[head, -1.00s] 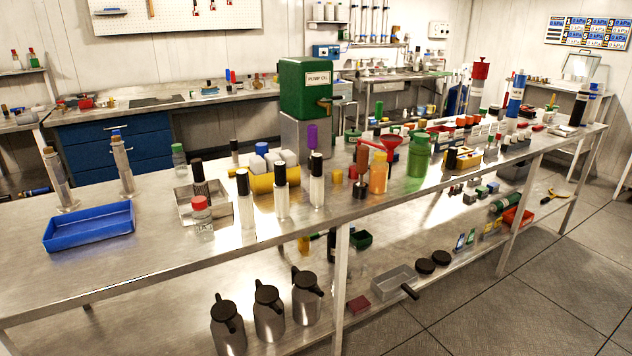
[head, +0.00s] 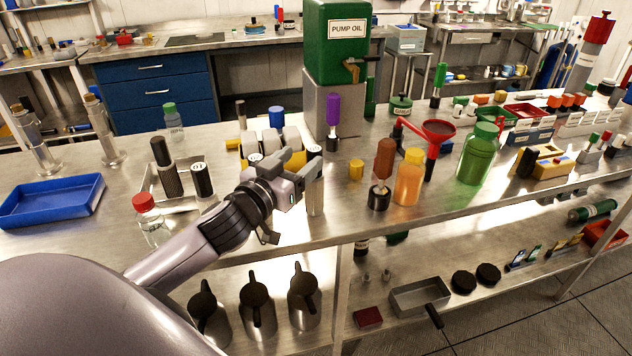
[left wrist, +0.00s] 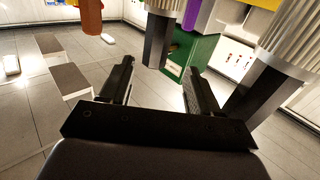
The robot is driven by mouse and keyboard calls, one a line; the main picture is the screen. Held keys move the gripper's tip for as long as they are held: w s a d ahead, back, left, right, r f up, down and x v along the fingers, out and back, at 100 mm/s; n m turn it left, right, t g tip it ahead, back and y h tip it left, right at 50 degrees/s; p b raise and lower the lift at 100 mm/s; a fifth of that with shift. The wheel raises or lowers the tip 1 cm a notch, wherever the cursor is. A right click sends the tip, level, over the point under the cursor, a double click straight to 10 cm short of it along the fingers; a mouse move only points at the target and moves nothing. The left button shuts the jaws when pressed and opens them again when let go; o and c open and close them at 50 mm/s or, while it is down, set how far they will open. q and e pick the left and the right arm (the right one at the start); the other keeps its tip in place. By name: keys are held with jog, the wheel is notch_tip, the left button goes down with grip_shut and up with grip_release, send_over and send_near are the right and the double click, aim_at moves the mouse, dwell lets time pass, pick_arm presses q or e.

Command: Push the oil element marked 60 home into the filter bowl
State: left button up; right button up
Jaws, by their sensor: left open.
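Three dark-capped pale cylinders stand in a row on the bench: the left one (head: 203,180), the middle one (head: 256,160), mostly behind my arm, and the right one (head: 315,195). They look like elements standing in filter bowls. Their top marks are too small to tell which is 60. My left gripper (head: 292,202) is open and empty in front of the right cylinder. In the left wrist view, which looks inverted, one dark cap (left wrist: 158,42) lies beyond the gap between the fingers (left wrist: 161,72). Another dark cap (left wrist: 258,88) is outside them. My right gripper is not in view.
A red-capped jar (head: 150,222) and a metal tray (head: 160,190) stand left of the row. A brown-handled tool (head: 382,165), an orange bottle (head: 408,178) and a red funnel (head: 437,130) stand to the right. The green pump oil box (head: 337,60) is behind.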

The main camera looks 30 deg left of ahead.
aim_at(310, 156)
pick_arm(q)
jog(key=shift+w+d+f+p, duration=0.1)
jog(key=shift+w+p, duration=0.15)
jog(key=shift+w, duration=1.05)
jog(key=shift+w+d+f+p, duration=0.1)
jog(key=shift+w+p, duration=0.1)
jog(key=shift+w, duration=1.05)
grip_shut()
